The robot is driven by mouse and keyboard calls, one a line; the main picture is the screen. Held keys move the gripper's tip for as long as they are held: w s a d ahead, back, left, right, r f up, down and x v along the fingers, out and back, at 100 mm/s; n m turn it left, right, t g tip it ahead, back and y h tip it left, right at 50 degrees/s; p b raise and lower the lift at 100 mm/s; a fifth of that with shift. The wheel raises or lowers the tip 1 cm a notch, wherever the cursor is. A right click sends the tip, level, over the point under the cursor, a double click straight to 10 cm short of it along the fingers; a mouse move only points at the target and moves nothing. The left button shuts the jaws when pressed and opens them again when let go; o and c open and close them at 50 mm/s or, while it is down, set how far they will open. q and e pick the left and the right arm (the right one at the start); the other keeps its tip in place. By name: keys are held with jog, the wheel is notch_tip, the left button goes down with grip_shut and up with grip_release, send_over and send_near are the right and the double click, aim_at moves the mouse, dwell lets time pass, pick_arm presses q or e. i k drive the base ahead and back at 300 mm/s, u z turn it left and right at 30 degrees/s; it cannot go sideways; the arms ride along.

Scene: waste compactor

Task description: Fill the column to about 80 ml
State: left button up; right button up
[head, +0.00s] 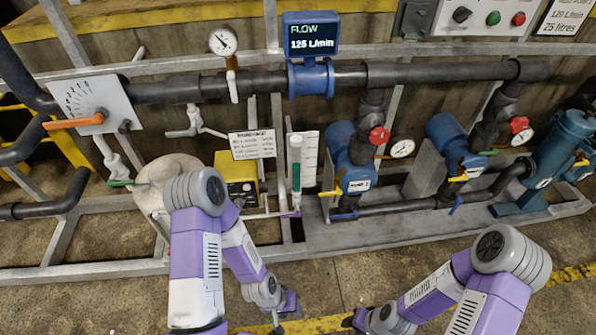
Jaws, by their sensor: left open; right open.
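A slim clear column (296,168) stands upright at the middle of the skid, in front of a white scale plate (310,155). A dark green band shows in its lower half; the scale marks are too small to read. A small purple handle (291,214) sits at the pipework just below the column. My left gripper (288,305) is low in front of the skid, below the column and apart from it, open and empty. My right gripper (352,321) is at the bottom edge, right of the left one, open and apart from everything.
A yellow box-shaped unit (238,178) and a pale round tank (166,182) stand left of the column. Two blue pumps (352,165) (452,145) stand right. A flow display (310,34) reads 125 L/min. An orange lever (75,122) is far left. The front floor is clear.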

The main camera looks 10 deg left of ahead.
aim_at(298, 214)
jog(key=k, duration=1.05)
jog(key=z, duration=0.85)
jog(key=i, duration=1.2)
jog(key=u, duration=0.95)
jog(key=i, duration=0.7)
jog(key=u, duration=0.7)
